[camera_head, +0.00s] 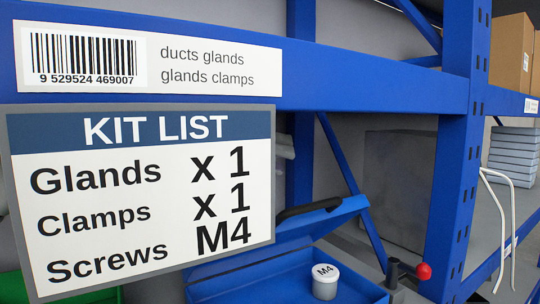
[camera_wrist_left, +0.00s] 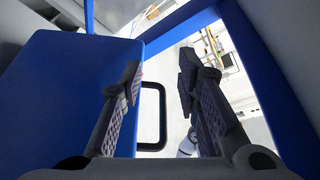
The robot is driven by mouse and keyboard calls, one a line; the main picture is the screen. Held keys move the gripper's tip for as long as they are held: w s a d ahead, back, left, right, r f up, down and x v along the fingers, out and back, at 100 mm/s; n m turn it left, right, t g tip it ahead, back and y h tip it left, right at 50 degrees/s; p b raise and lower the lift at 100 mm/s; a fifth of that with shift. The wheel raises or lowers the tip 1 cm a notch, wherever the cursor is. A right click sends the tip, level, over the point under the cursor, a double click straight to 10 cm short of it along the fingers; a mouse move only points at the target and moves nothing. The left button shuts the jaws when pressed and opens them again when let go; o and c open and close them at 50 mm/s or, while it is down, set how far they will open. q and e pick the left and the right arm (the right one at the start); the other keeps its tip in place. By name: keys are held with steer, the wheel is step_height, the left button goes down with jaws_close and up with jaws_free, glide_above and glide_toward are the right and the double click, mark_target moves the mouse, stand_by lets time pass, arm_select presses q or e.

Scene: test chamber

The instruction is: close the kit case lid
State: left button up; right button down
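The blue kit case (camera_head: 255,276) lies at the bottom centre of the head view. Its blue lid (camera_head: 345,208) stands raised at the back, with a black handle (camera_head: 310,207) on it. In the left wrist view a blue panel, apparently the lid (camera_wrist_left: 70,90), fills the left side, and the black handle (camera_wrist_left: 163,115) shows between the fingers. My left gripper (camera_wrist_left: 160,70) is open and empty, its left finger in front of the panel. Whether it touches the lid cannot be told. I cannot make out my left gripper clearly in the head view. My right gripper is not in view.
A grey cup marked M4 (camera_head: 325,283) stands in the case. A kit list sign (camera_head: 140,190) blocks the left. A blue shelf post (camera_head: 458,150) and a red knob (camera_head: 424,271) stand at the right. A blue beam (camera_wrist_left: 268,80) runs along the wrist view's right.

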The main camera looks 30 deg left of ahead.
arm_select(q)
steer(key=shift+a, duration=0.1)
steer(key=v, duration=0.7)
steer(key=shift+s, duration=0.2)
steer(key=shift+a, duration=0.1)
